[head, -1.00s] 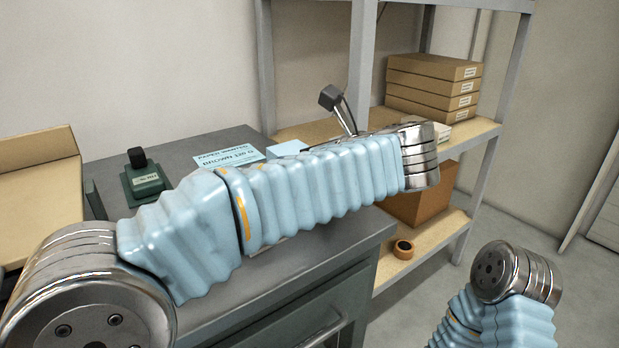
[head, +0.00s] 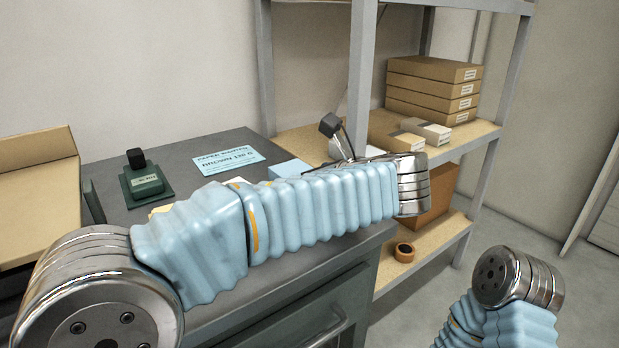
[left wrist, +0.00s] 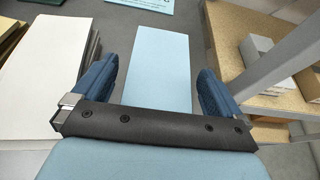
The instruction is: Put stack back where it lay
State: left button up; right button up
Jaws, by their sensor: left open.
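A light blue stack of sheets (left wrist: 162,62) lies flat on the grey bench, between the fingers of my left gripper (left wrist: 156,78) in the left wrist view. The gripper is open, with one blue finger on each side and a gap at both; whether the lower edge of the stack touches anything is hidden by the gripper body. In the head view a corner of the blue stack (head: 288,169) shows behind my left arm, which hides the gripper. A white stack (left wrist: 42,60) lies left of the gripper. My right gripper is out of view.
A blue printed card (head: 229,158) and a dark green block device (head: 145,182) are on the bench (head: 115,165). Right of it, a metal-framed shelf (head: 362,75) holds brown boxes (head: 430,88) and a tape roll (head: 405,252). Its upright is close to the right finger.

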pick_arm(q)
jog(key=p+v, duration=0.1)
jog(key=v, duration=1.1)
jog(key=shift+d, duration=0.1)
